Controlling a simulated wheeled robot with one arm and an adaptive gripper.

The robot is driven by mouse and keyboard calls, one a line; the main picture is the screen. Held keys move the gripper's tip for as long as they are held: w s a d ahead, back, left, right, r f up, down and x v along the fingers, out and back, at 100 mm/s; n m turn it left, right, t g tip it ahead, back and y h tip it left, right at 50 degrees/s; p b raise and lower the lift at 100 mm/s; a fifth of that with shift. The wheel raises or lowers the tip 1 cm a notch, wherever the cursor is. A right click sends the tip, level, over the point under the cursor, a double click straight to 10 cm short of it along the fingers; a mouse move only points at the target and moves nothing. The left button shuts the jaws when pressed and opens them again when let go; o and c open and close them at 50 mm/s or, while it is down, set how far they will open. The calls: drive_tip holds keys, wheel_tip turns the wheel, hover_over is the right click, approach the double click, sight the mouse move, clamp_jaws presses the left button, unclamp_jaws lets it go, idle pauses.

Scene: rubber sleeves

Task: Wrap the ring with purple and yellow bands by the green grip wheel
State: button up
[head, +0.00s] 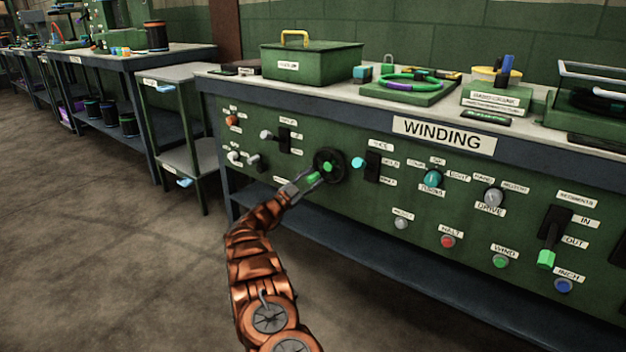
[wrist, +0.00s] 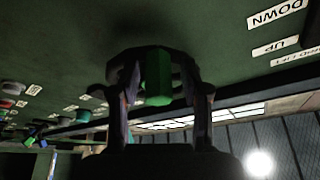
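In the head view, a ring (head: 412,90) lies on a green block (head: 392,97) on the bench top. It looks mostly green with a purple part at its lower left; I cannot clearly make out a yellow band. A black hand wheel (head: 339,164) with green at its middle sits on the front panel, left of centre. My gripper (head: 314,178) is at the wheel's lower left. In the wrist view, a green grip (wrist: 158,75) stands out from the dark wheel between the two fingers of my gripper (wrist: 160,95). Gaps show on both sides of the grip.
The WINDING panel (head: 443,136) also carries a lever with a green handle (head: 546,258), a red HALT button (head: 448,241), a green WIND button (head: 497,262) and several knobs. A green box (head: 310,64) stands on the bench. Open floor (head: 110,220) lies to the left.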

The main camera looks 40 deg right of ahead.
drive_tip(key=shift+o, duration=0.3)
drive_tip(key=shift+s, duration=0.1)
drive_tip(key=shift+f, duration=0.1)
drive_tip(key=v, duration=1.2)
